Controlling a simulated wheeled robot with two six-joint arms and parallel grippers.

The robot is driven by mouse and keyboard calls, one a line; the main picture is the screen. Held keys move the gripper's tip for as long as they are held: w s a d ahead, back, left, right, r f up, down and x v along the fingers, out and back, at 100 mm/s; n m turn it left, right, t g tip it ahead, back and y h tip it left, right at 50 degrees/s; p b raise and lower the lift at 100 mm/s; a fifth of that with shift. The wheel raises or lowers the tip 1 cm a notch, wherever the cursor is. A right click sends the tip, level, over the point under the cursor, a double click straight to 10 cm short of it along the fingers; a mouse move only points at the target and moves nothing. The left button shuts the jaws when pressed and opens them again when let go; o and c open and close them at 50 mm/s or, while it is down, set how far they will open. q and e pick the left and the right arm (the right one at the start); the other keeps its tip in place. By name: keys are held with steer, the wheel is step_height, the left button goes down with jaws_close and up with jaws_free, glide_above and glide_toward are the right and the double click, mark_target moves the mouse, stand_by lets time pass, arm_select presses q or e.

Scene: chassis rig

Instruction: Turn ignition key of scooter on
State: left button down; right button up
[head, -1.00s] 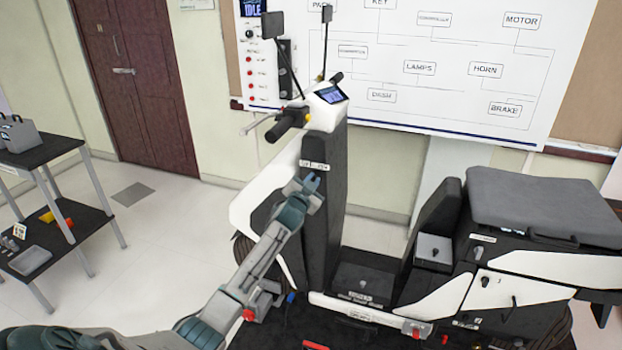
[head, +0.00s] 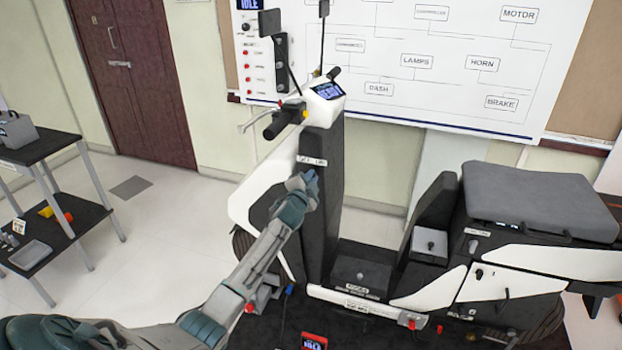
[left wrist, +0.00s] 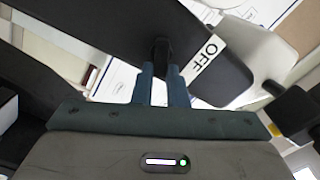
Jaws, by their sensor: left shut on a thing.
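The scooter (head: 325,190) stands in front of me with its tall black front column. A strip of white labels (head: 311,160) is on that column. My left gripper (head: 308,180) is at the column just below the labels. In the left wrist view my left gripper (left wrist: 161,80) is shut on a small black key (left wrist: 161,51) at the panel. A white OFF label (left wrist: 203,59) sits right of the key and looks tilted from the gripper. In the head view the gripper hides the key. The dash display (head: 328,90) is lit, its text blurred. My right gripper is not in view.
The handlebar grip (head: 282,120) and mirrors rise above my left gripper. A wiring board (head: 430,70) hangs behind. A two-shelf cart (head: 40,155) stands left. The scooter's grey seat (head: 540,200) is at right.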

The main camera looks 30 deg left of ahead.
arm_select(q)
steer(key=shift+f, duration=0.1)
steer(key=c, duration=1.4)
jaws_free()
steer(key=shift+c, duration=0.2)
steer(key=shift+s, duration=0.1)
steer(key=b+v, duration=0.3)
steer(key=v, duration=0.7)
steer(key=shift+s+d, duration=0.2)
steer(key=shift+s, duration=0.1)
